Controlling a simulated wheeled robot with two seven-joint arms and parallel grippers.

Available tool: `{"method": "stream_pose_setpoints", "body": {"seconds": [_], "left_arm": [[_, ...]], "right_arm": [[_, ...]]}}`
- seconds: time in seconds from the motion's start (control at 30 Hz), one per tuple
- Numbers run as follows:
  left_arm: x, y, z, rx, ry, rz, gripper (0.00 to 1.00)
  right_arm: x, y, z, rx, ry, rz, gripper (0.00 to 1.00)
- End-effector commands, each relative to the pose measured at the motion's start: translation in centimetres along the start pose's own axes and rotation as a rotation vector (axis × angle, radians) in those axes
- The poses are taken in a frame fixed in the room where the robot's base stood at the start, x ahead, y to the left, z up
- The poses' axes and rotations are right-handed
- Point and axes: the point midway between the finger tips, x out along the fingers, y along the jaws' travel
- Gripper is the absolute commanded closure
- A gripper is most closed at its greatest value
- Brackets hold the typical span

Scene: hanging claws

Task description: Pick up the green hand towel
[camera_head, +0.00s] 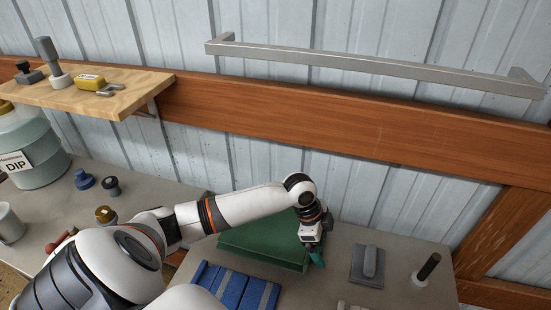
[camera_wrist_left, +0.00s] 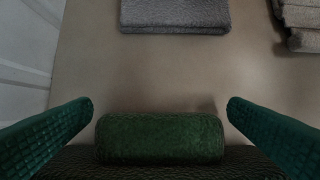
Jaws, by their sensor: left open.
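In the left wrist view, a rolled dark green cloth (camera_wrist_left: 160,138), which looks like the green hand towel, lies low in the picture between the two fingers. My left gripper (camera_head: 316,258) is open; its teal fingers stand at either side of the roll in the left wrist view (camera_wrist_left: 160,112), with a gap on both sides. In the head view, the gripper points down at the right edge of a large green tray-like object (camera_head: 255,243). I cannot make out the roll there, as the arm and gripper cover part of that area. My right gripper is out of view.
A blue striped item (camera_head: 232,288) lies in front of the green object. A grey block (camera_head: 368,265) and a black-topped stand (camera_head: 426,270) are to the right. A grey folded cloth (camera_wrist_left: 175,14) lies beyond the roll. A metal rail (camera_head: 370,66) hangs on the wall.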

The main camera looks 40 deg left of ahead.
Motion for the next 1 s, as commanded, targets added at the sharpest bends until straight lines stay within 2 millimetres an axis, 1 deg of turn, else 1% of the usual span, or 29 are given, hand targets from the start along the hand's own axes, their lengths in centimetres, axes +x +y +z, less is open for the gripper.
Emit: {"method": "stream_pose_setpoints", "body": {"seconds": [0.1,0.27,0.5,0.57,0.6,0.77,0.87,0.97,1.0], "left_arm": [[0.4,0.0,-0.1,-0.001,0.001,0.000,0.02],[0.4,0.0,-0.1,0.000,0.001,0.000,0.02],[0.3,0.0,0.0,0.000,0.001,0.000,0.41],[0.3,0.0,0.0,0.000,0.001,0.000,0.51],[0.3,0.0,0.0,0.000,0.000,0.001,0.54],[0.3,0.0,0.0,0.000,0.000,0.001,0.54],[-0.1,0.1,0.2,0.001,-0.001,0.002,0.54],[-1.2,0.1,0.7,0.002,-0.002,0.004,0.54],[-1.9,0.1,0.9,0.004,-0.002,0.005,0.54]], "right_arm": [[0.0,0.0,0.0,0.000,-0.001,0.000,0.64],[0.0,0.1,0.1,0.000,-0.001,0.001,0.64],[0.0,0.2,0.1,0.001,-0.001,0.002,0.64],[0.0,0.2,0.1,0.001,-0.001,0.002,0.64],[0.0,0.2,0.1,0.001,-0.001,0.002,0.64],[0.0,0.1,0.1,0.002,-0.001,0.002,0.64],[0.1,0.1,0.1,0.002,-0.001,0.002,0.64],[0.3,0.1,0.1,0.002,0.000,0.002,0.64],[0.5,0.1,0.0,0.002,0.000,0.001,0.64]]}}
